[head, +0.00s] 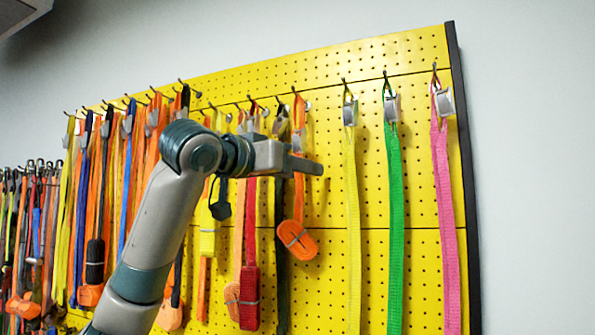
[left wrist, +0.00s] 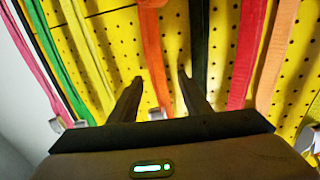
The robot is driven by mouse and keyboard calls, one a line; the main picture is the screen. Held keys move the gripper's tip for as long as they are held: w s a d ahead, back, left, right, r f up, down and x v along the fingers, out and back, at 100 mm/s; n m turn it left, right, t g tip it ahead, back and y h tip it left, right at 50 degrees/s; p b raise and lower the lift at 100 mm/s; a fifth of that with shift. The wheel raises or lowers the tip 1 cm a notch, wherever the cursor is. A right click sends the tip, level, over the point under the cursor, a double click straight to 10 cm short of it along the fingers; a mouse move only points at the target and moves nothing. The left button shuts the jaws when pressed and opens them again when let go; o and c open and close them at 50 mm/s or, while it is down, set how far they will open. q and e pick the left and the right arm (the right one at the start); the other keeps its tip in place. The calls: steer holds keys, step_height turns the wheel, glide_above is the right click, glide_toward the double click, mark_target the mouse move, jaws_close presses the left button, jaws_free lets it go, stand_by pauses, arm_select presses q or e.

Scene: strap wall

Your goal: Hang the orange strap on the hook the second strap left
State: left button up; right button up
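An orange strap (head: 298,205) with a rolled end hangs from a hook on the yellow pegboard, left of the yellow strap. In the left wrist view the orange strap (left wrist: 153,45) runs down the picture between my two fingers, with a metal buckle (left wrist: 157,114) low between them. My left gripper (head: 318,168) is in front of this strap, below its hook, and hides part of it. Its fingers (left wrist: 160,78) stand apart in the left wrist view, with neither seen pressing on the strap. I cannot make out which hook is bare. My right gripper is not in view.
A black strap (left wrist: 200,40) is close beside the right finger, with a red strap (left wrist: 245,50) beyond it. Yellow (head: 352,190), green (head: 394,200) and pink (head: 443,190) straps hang to the right. Many straps crowd the left. Bare pegboard (head: 325,215) lies between orange and yellow.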

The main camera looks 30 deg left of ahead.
arm_select(q)
steer(key=shift+s+a+f+b, duration=0.1)
steer(key=shift+s+b, duration=0.35)
steer(key=shift+s, duration=0.05)
steer(key=b+v, duration=0.8)
steer(key=v, duration=0.8)
steer(key=shift+s, duration=0.2)
